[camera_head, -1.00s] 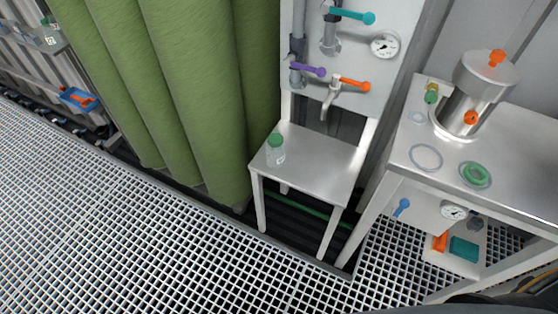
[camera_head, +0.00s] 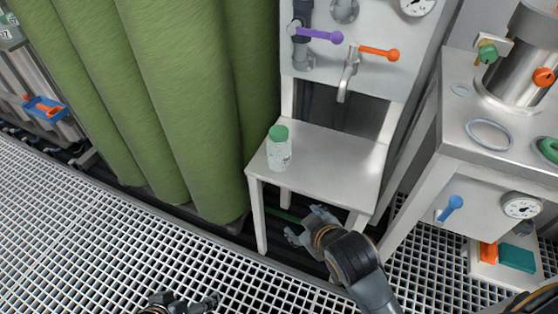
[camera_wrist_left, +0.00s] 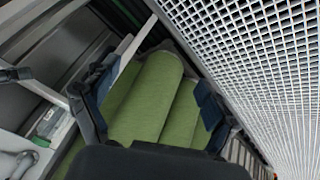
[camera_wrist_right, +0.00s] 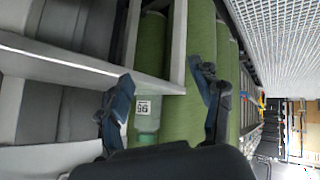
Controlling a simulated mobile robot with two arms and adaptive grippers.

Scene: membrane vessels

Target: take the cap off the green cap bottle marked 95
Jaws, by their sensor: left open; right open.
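The bottle (camera_head: 280,155) with a green cap (camera_head: 278,133) stands upright on the steel shelf (camera_head: 330,165), near its left edge. The cap is on it. In the right wrist view the bottle (camera_wrist_right: 148,124) shows a label reading 95 and appears between my fingers, farther off. My right gripper (camera_head: 305,224) is open and empty, in front of the shelf and apart from the bottle. My left gripper (camera_head: 188,301) is open and empty over the floor grating, lower left of the shelf. A clear object with some green, probably the bottle (camera_wrist_left: 45,124), shows at the left of the left wrist view.
Green membrane vessels (camera_head: 190,90) stand left of the shelf. A tap (camera_head: 348,75) with an orange lever hangs from the panel behind it. A steel bench (camera_head: 455,130) with a metal vessel (camera_head: 520,65) stands at right. The shelf right of the bottle is clear.

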